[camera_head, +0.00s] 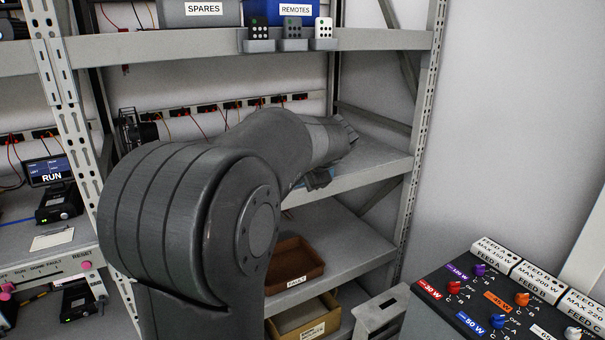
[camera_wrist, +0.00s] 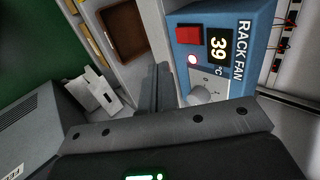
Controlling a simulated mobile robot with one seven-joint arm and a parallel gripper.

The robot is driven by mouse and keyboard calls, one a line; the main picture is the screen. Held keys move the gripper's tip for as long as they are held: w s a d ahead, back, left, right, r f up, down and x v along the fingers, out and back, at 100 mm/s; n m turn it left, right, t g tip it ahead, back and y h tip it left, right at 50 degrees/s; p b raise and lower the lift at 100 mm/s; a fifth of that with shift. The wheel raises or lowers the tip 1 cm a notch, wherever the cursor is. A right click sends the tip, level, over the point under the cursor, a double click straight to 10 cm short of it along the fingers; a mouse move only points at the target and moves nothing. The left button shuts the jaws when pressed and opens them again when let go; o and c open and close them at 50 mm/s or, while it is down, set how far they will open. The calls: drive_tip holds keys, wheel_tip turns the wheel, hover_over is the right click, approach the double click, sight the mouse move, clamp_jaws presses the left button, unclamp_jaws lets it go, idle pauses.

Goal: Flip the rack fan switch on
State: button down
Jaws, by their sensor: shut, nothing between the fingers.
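The blue rack fan box (camera_wrist: 223,12) is at the upper right of the wrist view, marked RACK FAN. I cannot tell which way the switch is set. My gripper (camera_wrist: 160,72) is shut and empty, just left of the box face; I cannot tell if it touches. In the head view my arm hides the box and most of my gripper.
Metal shelving surrounds my arm, with an upper shelf (camera_head: 380,40) above it. A brown FAULT tray (camera_head: 295,257) stands on a lower shelf. A dark panel of coloured knobs (camera_head: 470,315) is at the lower right.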

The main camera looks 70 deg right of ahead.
drive_tip(key=w+d+f, duration=0.4)
drive_tip(key=w+d, duration=0.1)
drive_tip(key=shift+w+d, duration=0.15)
drive_tip(key=shift+d, duration=0.05)
drive_tip(key=shift+f, duration=0.1)
drive_tip(key=shift+w+d+f, duration=0.1)
idle(0.5)
drive_tip(key=shift+r, duration=0.9)
